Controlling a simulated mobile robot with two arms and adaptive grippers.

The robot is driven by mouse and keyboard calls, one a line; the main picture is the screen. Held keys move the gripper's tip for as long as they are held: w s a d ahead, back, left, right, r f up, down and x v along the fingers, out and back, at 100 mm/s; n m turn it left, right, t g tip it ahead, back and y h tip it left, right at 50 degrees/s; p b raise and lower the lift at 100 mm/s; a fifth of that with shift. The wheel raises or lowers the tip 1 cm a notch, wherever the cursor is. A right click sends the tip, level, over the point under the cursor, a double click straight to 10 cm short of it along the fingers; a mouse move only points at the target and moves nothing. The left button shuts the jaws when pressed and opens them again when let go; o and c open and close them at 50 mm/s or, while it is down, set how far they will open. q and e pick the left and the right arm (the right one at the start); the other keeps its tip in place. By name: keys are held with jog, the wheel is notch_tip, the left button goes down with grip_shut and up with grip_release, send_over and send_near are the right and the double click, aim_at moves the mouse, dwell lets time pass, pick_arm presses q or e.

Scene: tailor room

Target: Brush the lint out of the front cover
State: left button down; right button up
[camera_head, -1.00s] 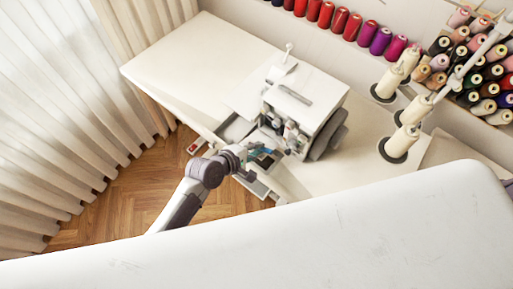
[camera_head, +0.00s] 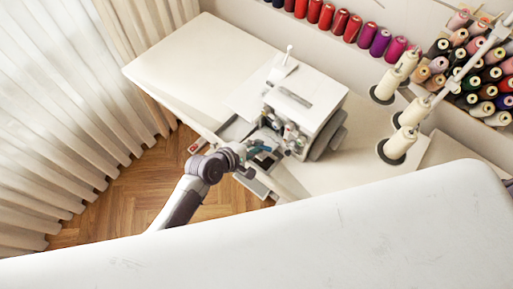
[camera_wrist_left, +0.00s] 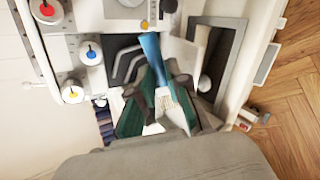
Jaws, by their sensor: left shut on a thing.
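The white overlock machine (camera_head: 305,105) stands on the table with its front open. In the left wrist view, the open front cover (camera_wrist_left: 228,62) shows as a pale-rimmed dark recess at upper right. A small grey lump (camera_wrist_left: 204,83) lies at its inner side; I cannot tell whether it is lint. My left gripper (camera_head: 262,155) is at the machine's open front. Whether the brush touches the cover is unclear. My right gripper is out of view.
The white table (camera_head: 200,60) is bare left of the machine. Cream thread cones (camera_head: 400,143) stand to the right, and spool racks (camera_head: 345,25) line the back. A large white surface (camera_head: 300,240) fills the foreground. Pleated curtains (camera_head: 60,110) hang at left.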

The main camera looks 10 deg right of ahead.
pick_arm(q)
jog(key=shift+w+d+r+p, duration=0.15)
jog(key=shift+d+r+p, duration=0.05)
jog(key=shift+r+p, duration=0.45)
jog(key=shift+w+d+r+p, duration=0.2)
jog(key=shift+r+p, duration=0.3)
jog(key=shift+r, duration=0.2)
jog(key=shift+w+d+r+p, duration=0.1)
jog(key=shift+d+r+p, duration=0.1)
jog(key=shift+r+p, duration=0.45)
